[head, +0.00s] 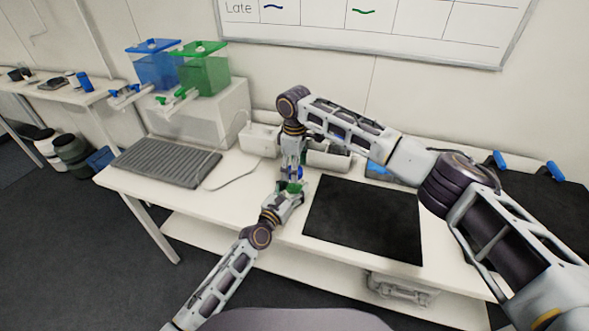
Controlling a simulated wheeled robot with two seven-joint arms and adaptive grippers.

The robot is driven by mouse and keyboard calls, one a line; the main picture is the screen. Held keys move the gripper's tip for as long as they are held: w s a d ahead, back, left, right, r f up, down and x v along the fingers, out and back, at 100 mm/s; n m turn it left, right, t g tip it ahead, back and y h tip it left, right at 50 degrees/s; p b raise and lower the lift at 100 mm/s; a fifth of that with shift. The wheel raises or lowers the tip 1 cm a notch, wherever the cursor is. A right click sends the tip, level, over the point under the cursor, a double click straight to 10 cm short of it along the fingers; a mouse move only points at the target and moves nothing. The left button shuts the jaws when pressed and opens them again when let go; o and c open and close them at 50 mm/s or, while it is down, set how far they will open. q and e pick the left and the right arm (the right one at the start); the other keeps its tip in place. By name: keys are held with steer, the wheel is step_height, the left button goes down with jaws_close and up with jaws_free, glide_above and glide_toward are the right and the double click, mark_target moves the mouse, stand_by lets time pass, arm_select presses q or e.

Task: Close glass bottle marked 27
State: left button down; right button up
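A small glass bottle with green contents (294,187) is above the white table, left of the black mat. My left gripper (289,192) reaches up from the lower left and is around the bottle, apparently shut on it. My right gripper (293,165) points down from above, directly over the bottle. A small blue piece (294,173), which looks like a cap, shows between the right gripper and the bottle. Whether the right fingers grip it, and whether it touches the bottle, is too small to tell. The number 27 is not readable.
The black mat (364,219) lies clear on the white table (240,190). A grey ribbed tray (165,161) is at left. Blue (156,66) and green (205,70) tanks with taps stand on a raised box (205,118). White devices (262,140) sit behind my grippers.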

step_height(320, 180, up, 11)
stand_by(0.6)
arm_select(q)
steer(key=shift+c, duration=1.8)
jaws_free()
steer(key=shift+s, duration=0.1)
steer(key=shift+v, duration=5.95)
steer(key=shift+a, duration=0.1)
arm_select(e)
steer(key=shift+s+a, duration=0.1)
